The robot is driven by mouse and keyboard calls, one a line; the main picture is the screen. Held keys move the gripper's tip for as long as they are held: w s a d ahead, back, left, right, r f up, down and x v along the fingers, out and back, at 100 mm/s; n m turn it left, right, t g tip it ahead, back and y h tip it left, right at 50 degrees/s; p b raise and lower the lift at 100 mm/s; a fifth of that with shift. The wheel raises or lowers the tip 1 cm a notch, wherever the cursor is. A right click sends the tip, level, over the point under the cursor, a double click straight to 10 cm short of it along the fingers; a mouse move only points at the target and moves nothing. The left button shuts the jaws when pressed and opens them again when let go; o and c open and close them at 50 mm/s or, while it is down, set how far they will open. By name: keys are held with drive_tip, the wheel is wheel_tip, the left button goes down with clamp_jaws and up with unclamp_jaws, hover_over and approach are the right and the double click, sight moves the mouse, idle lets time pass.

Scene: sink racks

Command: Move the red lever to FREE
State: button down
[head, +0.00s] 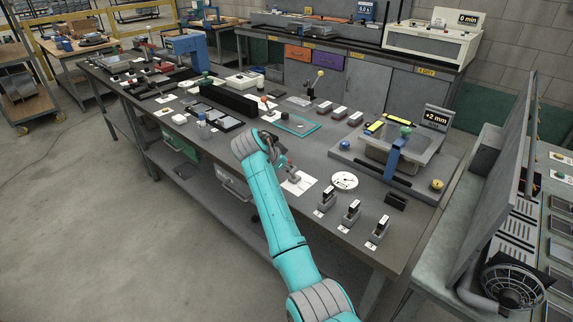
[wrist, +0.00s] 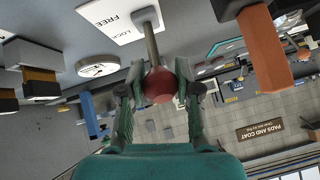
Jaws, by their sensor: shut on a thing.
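The red lever shows in the wrist view as a grey rod with a round red knob (wrist: 159,88), rising from a small grey base (wrist: 147,16). A white plate (wrist: 118,18) beside the base reads FREE, with LOCK partly visible beside it. My gripper (wrist: 159,68) is shut on the red knob, one green finger on each side. In the head view the white plate (head: 299,184) lies on the bench, and my gripper (head: 283,160) is just behind it, partly hidden by my arm. I cannot tell the lever's exact angle from there.
A round white dial (head: 344,181) and several small black-and-grey blocks stand to the right on the bench (head: 385,262). In the wrist view an orange-brown bar (wrist: 268,50) is close to the right. A blue-handled fixture (head: 396,152) stands farther right.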

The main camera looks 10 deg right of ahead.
drive_tip(key=c, duration=0.8)
unclamp_jaws()
drive_tip(key=shift+f, duration=0.15)
drive_tip(key=v, duration=1.2)
drive_tip(key=shift+a, duration=0.1)
